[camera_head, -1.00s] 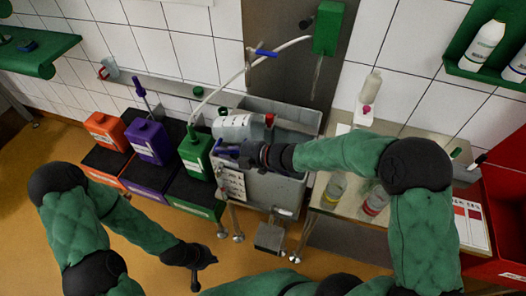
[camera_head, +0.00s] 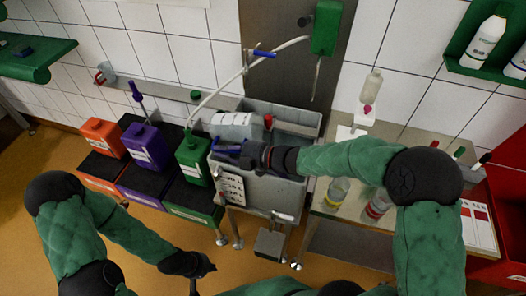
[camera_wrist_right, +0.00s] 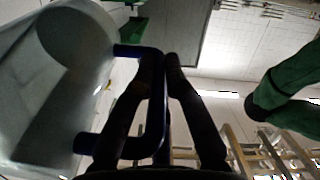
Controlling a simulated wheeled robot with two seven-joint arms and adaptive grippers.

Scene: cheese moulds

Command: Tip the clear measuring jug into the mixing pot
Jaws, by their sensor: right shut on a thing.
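My right gripper (camera_head: 243,155) is shut on the blue handle of the clear measuring jug (camera_head: 234,126), over the near left part of a grey tub. The jug lies strongly tilted, close to on its side. In the right wrist view, the jug (camera_wrist_right: 65,75) fills the left side, and my gripper fingers (camera_wrist_right: 163,62) close around its blue handle. I see no liquid stream from it. I cannot tell for certain whether the grey tub (camera_head: 312,120) is the mixing pot. My left gripper (camera_head: 202,273) is empty, low over the floor, with its fingers spread.
Orange, purple and green canisters (camera_head: 192,158) stand left of the tub on dark-topped stands. A white hose (camera_head: 222,82) arches over the tub. A side table (camera_head: 345,235) at right holds bottles.

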